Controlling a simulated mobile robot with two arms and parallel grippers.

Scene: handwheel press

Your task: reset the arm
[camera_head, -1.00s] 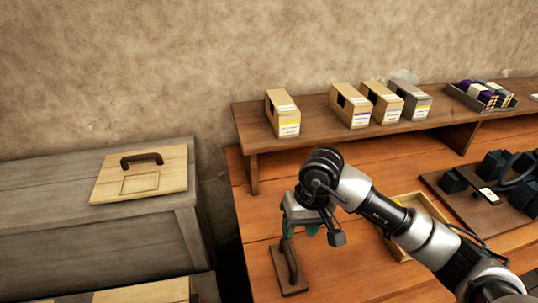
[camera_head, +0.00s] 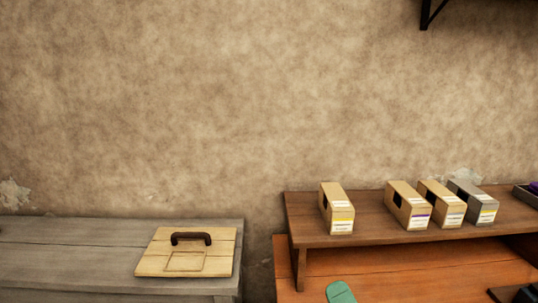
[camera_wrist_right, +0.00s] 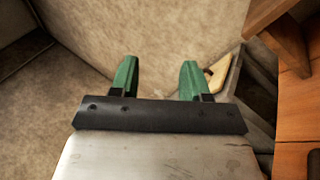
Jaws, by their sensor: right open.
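My right gripper shows in the right wrist view (camera_wrist_right: 158,80), with its two green fingers apart and nothing between them. In the head view only a green fingertip (camera_head: 341,292) of it shows at the bottom edge, in front of the orange-brown bench (camera_head: 400,268). The rest of the right arm is out of the head view. My left gripper is in neither view.
A pale wooden board with a dark handle (camera_head: 187,262) lies on the grey bench (camera_head: 60,250) at left. Several file boxes (camera_head: 337,212) stand on a brown raised shelf (camera_head: 370,236). A dark bracket (camera_head: 428,14) hangs on the bare wall.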

